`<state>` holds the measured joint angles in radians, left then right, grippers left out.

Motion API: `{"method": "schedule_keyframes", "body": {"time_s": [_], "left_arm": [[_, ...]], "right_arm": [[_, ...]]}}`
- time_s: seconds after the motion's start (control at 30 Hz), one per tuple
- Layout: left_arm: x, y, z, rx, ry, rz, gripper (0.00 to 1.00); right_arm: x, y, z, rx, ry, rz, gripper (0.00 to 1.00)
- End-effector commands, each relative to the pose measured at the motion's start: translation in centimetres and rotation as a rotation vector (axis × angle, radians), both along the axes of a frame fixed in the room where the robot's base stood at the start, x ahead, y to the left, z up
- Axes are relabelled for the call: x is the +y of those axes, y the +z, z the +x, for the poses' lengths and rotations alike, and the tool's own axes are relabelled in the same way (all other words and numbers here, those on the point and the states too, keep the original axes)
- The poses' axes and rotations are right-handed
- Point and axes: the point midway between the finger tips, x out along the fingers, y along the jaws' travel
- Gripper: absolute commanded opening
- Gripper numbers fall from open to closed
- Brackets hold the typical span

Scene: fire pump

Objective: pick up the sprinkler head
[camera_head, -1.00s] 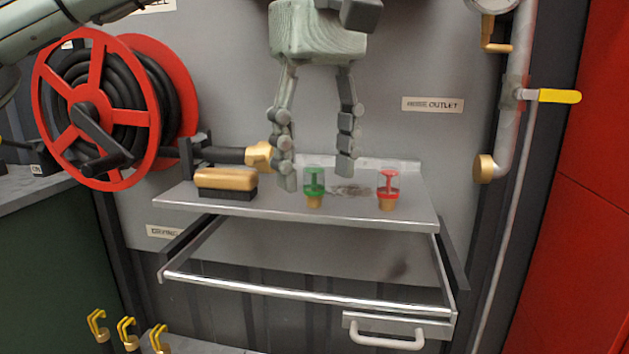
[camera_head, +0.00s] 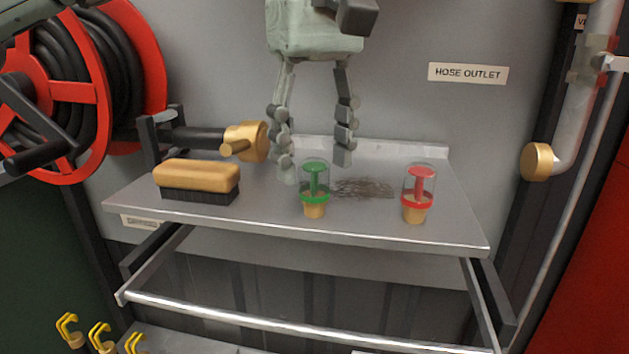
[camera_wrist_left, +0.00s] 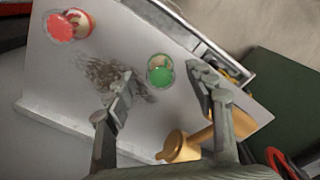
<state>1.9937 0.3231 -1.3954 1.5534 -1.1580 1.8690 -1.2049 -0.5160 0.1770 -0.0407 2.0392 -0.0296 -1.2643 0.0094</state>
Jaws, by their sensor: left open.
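Two sprinkler heads stand upright on the grey metal shelf (camera_head: 270,219). One is green (camera_head: 314,188) with a brass base and a clear cover. The other is red (camera_head: 418,193), farther right. In the left wrist view the green head (camera_wrist_left: 160,70) lies ahead of and between the fingers, and the red one (camera_wrist_left: 69,25) is at top left. My left gripper (camera_head: 314,170) is open and empty, its fingers pointing down over the shelf. The left fingertip is close beside the green head; contact cannot be told. The right gripper is not in view.
A wooden brush (camera_head: 197,180) lies on the shelf at left, near a brass hose nozzle (camera_head: 245,142). A dark wiry patch (camera_head: 362,189) lies between the sprinkler heads. A red hose reel (camera_head: 60,95) is at left, and a pipe with a brass cap (camera_head: 537,161) at right.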

Motion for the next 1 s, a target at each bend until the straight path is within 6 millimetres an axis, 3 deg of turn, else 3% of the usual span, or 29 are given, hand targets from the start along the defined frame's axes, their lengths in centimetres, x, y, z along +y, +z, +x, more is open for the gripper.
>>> {"method": "schedule_keyframes", "body": {"time_s": [0.23, 0.53, 1.0], "left_arm": [[0.2, -3.6, 0.0, 0.001, 0.001, -0.001, 0.55], [0.1, -4.1, 0.0, 0.0, 0.002, -0.001, 0.55], [0.1, -4.0, 0.0, 0.0, 0.002, -0.002, 0.0]], "right_arm": [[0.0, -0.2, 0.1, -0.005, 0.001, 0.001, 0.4], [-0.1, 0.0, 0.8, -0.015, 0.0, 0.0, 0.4], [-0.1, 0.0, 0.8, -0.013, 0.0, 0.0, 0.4]]}}
